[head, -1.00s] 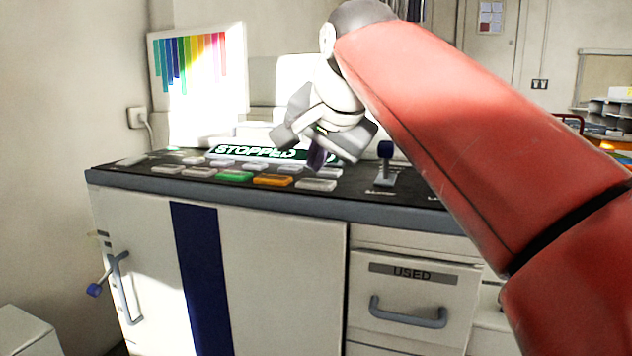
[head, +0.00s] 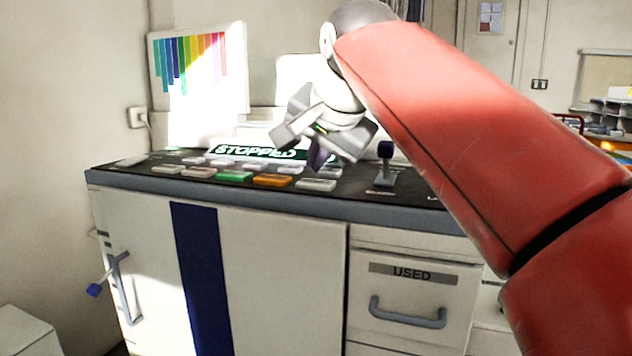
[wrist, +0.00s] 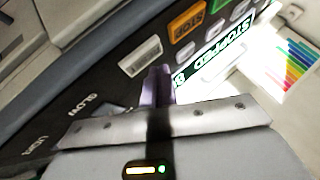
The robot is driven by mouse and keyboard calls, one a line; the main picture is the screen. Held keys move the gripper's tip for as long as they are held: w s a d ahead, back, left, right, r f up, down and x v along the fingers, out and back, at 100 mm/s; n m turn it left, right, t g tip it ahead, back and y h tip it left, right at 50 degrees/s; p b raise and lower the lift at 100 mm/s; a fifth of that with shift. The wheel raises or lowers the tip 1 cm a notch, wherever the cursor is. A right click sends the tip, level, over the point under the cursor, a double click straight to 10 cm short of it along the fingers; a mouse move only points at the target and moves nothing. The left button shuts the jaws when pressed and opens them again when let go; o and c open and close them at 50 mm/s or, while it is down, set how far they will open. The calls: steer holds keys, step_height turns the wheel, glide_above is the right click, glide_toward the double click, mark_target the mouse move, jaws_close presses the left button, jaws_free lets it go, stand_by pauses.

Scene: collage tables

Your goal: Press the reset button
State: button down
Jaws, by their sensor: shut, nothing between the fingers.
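The control panel (head: 345,205) has rows of buttons on its dark top. A green button (head: 235,176), an orange button (head: 272,180) and a white button (head: 316,185) sit along its front row. In the wrist view the orange button (wrist: 188,20) reads STOP, and the white button (wrist: 140,56) is beside it. I cannot read which button is marked reset. My gripper (head: 317,158) is shut and empty, pointing down above the panel behind the white button. Its dark purple fingertips (wrist: 158,84) show just beside that button in the wrist view; contact cannot be told.
A sign reading STOPPED (head: 255,152) stands behind the buttons. A blue-knobbed lever (head: 385,163) rises from the panel at right. A cabinet with a USED drawer (head: 412,295) is below. A colour chart (head: 195,75) stands at the back left.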

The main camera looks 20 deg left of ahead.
mark_target(318, 184)
steer(key=shift+f, duration=0.45)
steer(key=shift+f+b, duration=0.4)
steer(key=shift+b, duration=0.1)
stand_by(0.5)
steer(key=shift+r+p, duration=0.85)
steer(key=shift+p, duration=0.05)
steer(key=shift+r, duration=0.1)
step_height(318, 184, up, 5)
steer(key=p, duration=0.5)
